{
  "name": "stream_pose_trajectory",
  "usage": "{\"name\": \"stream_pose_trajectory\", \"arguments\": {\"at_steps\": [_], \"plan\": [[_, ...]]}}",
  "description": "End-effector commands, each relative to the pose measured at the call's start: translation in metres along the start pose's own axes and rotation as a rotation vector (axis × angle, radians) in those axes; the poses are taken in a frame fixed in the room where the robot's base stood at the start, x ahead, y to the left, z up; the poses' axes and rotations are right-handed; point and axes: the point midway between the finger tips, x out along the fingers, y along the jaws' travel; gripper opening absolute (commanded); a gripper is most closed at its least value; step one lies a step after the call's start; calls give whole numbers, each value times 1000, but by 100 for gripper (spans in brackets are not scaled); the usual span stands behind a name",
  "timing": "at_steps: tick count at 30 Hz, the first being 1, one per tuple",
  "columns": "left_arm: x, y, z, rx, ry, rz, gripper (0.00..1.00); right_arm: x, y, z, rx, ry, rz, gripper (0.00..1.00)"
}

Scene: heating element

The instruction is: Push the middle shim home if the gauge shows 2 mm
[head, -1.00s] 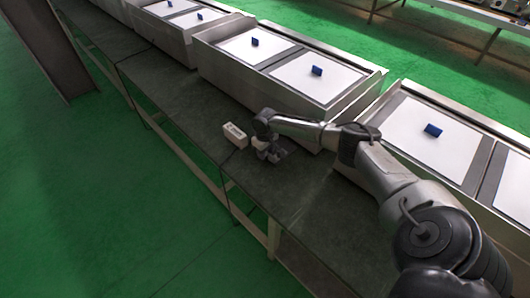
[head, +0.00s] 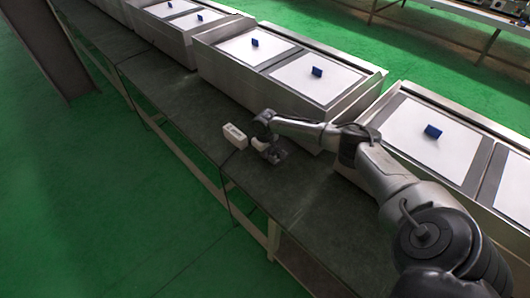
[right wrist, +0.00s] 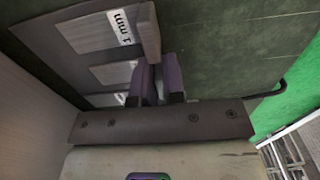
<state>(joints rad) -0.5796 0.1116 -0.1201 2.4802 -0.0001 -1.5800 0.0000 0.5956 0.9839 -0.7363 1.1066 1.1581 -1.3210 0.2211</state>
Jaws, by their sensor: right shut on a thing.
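In the right wrist view, several flat grey-brown shims lie side by side on the dark bench. The upper shim (right wrist: 85,38) has a white label that seems to read "1 mm" and an upright tab at its right end. The middle shim (right wrist: 105,73) has a partly hidden white label. My right gripper (right wrist: 157,82) has its purple-grey fingers close together at the right end of the middle shim. It is shut on what seems to be that shim's tab, mostly hidden by the fingers. In the head view, the right gripper (head: 271,152) is low at the bench. My left gripper is not in view.
A small whitish box (head: 235,136) stands just left of the right hand on the dark bench (head: 195,103). Metal cabinets (head: 290,75) with white plates and blue blocks line the bench's far side. The bench's near edge drops to green floor.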

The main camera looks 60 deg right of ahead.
Motion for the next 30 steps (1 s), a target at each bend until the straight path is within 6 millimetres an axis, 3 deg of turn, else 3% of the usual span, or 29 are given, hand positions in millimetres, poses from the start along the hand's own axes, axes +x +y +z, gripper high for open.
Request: {"name": "stream_pose_trajectory", "arguments": {"at_steps": [9, 19, 20, 21, 27, 30], "plan": [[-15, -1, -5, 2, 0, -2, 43, -1, 39, 0, 3, 0, -1, 0], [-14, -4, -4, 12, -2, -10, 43, 0, 43, 0, 0, -1, 0, 0], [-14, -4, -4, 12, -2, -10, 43, 0, 43, 0, 0, -1, 0, 11], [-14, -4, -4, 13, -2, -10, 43, 0, 43, 0, 1, -1, 0, 15], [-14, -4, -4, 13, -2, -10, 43, 0, 43, 0, 1, -1, 0, 34], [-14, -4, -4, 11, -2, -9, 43, 0, 43, 0, 1, -1, 0, 36]]}}
